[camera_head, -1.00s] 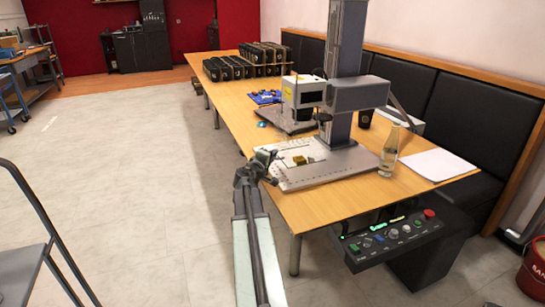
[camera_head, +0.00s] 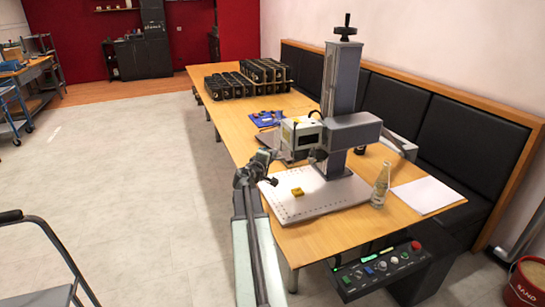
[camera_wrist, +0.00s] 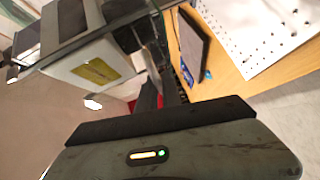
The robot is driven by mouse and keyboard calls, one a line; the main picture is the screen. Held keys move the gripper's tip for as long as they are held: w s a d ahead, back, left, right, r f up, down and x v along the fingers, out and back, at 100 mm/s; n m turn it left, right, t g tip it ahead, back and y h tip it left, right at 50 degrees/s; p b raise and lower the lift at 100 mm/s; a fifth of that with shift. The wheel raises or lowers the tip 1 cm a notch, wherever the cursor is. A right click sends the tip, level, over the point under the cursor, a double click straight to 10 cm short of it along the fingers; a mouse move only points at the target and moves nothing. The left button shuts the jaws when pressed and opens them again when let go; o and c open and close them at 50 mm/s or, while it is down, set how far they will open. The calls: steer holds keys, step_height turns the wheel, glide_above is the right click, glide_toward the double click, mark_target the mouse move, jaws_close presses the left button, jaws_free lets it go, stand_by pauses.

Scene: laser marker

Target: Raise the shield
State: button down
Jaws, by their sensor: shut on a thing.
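The laser marker's head (camera_head: 305,131) is a white and grey box on an arm from a tall grey column (camera_head: 342,85). A greyish see-through panel, which looks like the shield (camera_wrist: 100,38), crosses the upper left of the wrist view. It lies in front of the white head with a yellow label; its full outline is unclear. My gripper (camera_head: 264,158) is beside the head, above the left edge of the base plate (camera_head: 325,205). It is shut on what appears to be the shield's edge; the contact is hard to see. A small yellow block (camera_head: 297,191) lies on the plate.
A glass bottle (camera_head: 380,185) and white sheet (camera_head: 428,194) are right of the machine. A control box (camera_head: 385,268) with a red button hangs at the table's front. A dark flat item (camera_wrist: 192,45) lies behind the plate. Black bins (camera_head: 250,78) stand farther back.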

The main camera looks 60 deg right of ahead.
steer(key=shift+w, duration=0.1)
steer(key=c, duration=1.8)
jaws_free()
steer(key=v, duration=0.8)
steer(key=shift+p, duration=0.45)
